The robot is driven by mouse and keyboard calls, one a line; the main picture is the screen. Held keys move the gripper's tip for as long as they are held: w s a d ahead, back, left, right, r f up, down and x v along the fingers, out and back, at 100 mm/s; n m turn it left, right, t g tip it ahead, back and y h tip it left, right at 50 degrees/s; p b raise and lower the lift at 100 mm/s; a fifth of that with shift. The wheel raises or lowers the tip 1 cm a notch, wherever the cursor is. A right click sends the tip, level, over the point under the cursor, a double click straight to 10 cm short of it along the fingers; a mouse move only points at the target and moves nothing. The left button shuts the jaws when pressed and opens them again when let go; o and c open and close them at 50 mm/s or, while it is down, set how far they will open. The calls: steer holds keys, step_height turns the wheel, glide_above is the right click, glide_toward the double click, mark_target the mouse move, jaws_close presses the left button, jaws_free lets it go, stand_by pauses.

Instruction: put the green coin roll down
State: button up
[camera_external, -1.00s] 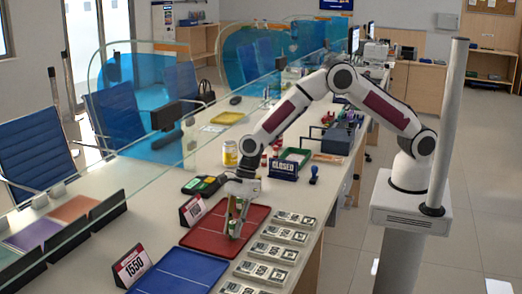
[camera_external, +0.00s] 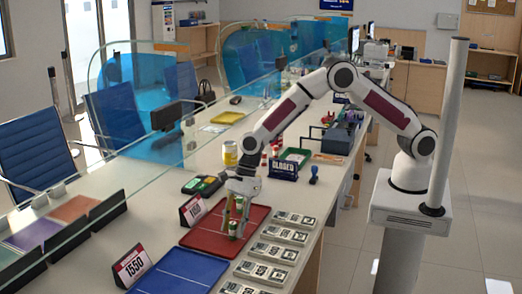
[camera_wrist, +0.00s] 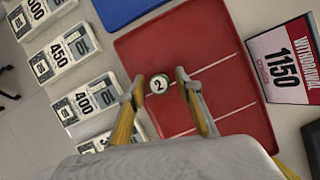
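The green coin roll (camera_external: 234,228) stands upright on the red tray (camera_external: 205,238), low between my fingers. In the wrist view its round white end marked 2 (camera_wrist: 159,84) faces the camera, with a gap to each finger. My gripper (camera_external: 235,222) is open and points down over the tray. Its fingertips (camera_wrist: 156,88) stand on either side of the roll. Part of another pale, greenish shape (camera_wrist: 138,130) shows beside the left finger in the wrist view, mostly hidden; I cannot tell what it is.
A blue tray (camera_external: 182,273) lies in front of the red one. Stacks of banknotes (camera_external: 275,252) line the counter's right edge. A sign reading 1150 (camera_wrist: 285,58) stands beside the red tray. A CLOSED sign (camera_external: 283,170) and a glass screen (camera_external: 60,175) stand nearby.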

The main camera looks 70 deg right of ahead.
steer(key=v, duration=1.1)
steer(key=shift+d, duration=0.2)
steer(key=shift+r, duration=0.15)
stand_by(0.5)
steer(key=s+d+r+n+t+h, duration=0.1)
steer(key=s+d+r+n, duration=0.4)
steer(key=d+r, duration=0.4)
steer(key=s+d+r+n+t, duration=0.1)
steer(key=s+d+r+n, duration=0.35)
steer(key=d+r, duration=0.55)
steer(key=s+d+f+n+t+h, duration=0.1)
steer(key=s+d+n+t+h, duration=0.1)
steer(key=s+d+n, duration=0.9)
steer(key=s+d+h, duration=0.1)
steer(key=s+d, duration=0.5)
steer(key=s, duration=0.2)
steer(key=shift+d+f, duration=0.35)
